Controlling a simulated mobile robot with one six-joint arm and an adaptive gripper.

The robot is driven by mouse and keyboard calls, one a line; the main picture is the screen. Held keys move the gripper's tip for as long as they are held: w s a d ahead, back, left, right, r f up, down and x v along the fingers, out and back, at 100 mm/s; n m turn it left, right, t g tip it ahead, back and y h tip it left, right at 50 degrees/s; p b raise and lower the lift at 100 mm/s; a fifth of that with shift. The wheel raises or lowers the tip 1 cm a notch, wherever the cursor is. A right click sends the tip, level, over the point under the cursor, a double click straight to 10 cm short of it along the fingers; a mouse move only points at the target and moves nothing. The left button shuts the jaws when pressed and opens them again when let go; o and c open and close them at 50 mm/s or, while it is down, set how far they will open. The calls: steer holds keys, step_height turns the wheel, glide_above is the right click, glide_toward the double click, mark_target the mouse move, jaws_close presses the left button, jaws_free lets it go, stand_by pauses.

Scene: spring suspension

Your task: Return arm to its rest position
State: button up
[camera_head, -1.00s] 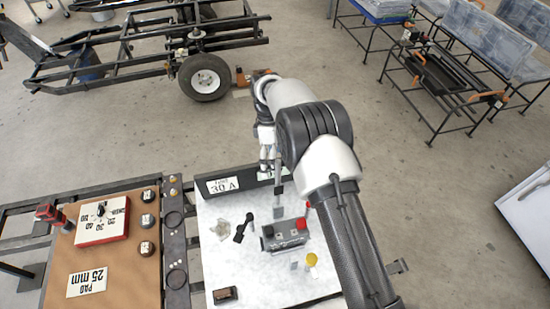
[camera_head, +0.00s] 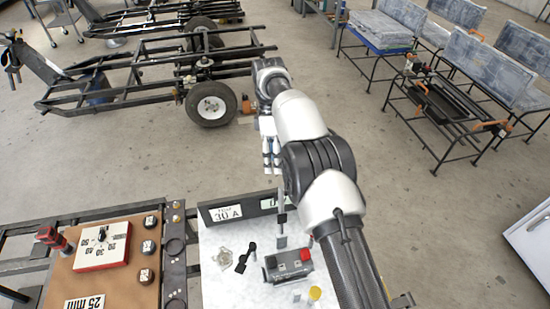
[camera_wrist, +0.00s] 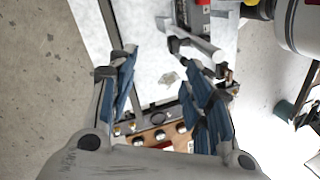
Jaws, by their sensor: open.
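My gripper (camera_head: 270,168) hangs at the end of my arm, beyond the far edge of the white-topped bench (camera_head: 222,285) as the head view shows it. In the wrist view my gripper (camera_wrist: 165,52) has its two blue-padded fingers wide apart. Nothing is held between them. Part of the bench top and a brown board (camera_wrist: 160,133) show below and between the fingers. My arm crosses the right side of the bench in the head view and hides part of it.
On the bench are a grey block with a red knob (camera_head: 288,264), a black lever (camera_head: 245,258), a clear piece (camera_head: 224,258) and a yellow cap (camera_head: 315,293). A red-sided dial box (camera_head: 102,246) sits left. A wheeled frame (camera_head: 150,75) stands behind; racks (camera_head: 445,95) stand right. Floor between is clear.

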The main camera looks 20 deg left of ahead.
stand_by(0.4)
steer(key=d+r+m+t+y, duration=0.1)
steer(key=d+r+m, duration=0.1)
steer(key=d+r, duration=0.35)
steer(key=d+r+m+t, duration=0.1)
steer(key=d+r+m, duration=0.2)
steer(key=r, duration=0.5)
steer(key=s+d+r+m+t, duration=0.1)
steer(key=s+d+r+m, duration=0.4)
steer(key=d+r, duration=0.45)
steer(key=s+d+r+m+t+y, duration=0.15)
steer(key=s+d+m, duration=0.25)
steer(key=s+d, duration=0.65)
steer(key=s+d+f+m+t, duration=0.1)
steer(key=s+d+f+m, duration=0.1)
steer(key=s, duration=0.5)
steer(key=s+d+f+m+t, duration=0.2)
steer(key=s+f+m, duration=0.1)
steer(key=s, duration=0.4)
steer(key=shift+f+m+h, duration=0.3)
steer(key=shift+f+h, duration=0.1)
steer(key=shift+h, duration=0.05)
steer(key=shift+s+f, duration=0.2)
steer(key=shift+c, duration=0.2)
